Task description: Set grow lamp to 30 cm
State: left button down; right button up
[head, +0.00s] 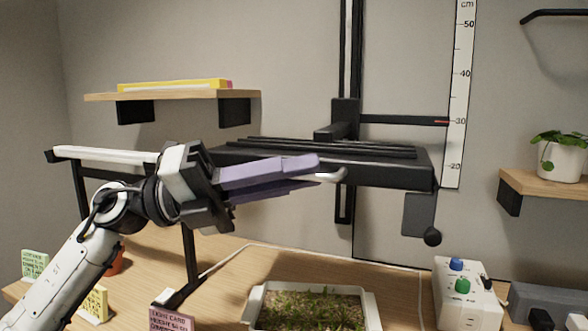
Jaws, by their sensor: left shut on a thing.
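The grow lamp (390,172) is a wide black panel on a carriage (345,118) on a vertical black rail. Its pointer arm (405,119) reaches right to the white cm scale (458,100), and the red tip sits at about the 30 mark. A pale handle (335,176) curves out at the lamp's front edge. My left gripper (317,171) reaches in from the left, its purple fingers shut on this handle and hiding part of it. My right gripper is out of view.
A planter of seedlings (256,300) stands below the lamp. A white control box (468,312) with blue and green knobs is at right. A pink card (170,318) stands in front. Wall shelves are at left (172,95) and right (550,186).

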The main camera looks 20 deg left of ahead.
pick_arm(q)
jog(key=c, duration=2.1)
grip_release()
jog(key=b+v, duration=0.1)
jog(key=v, duration=0.9)
jog(key=shift+a+b, duration=0.2)
jog(key=shift+b, duration=0.1)
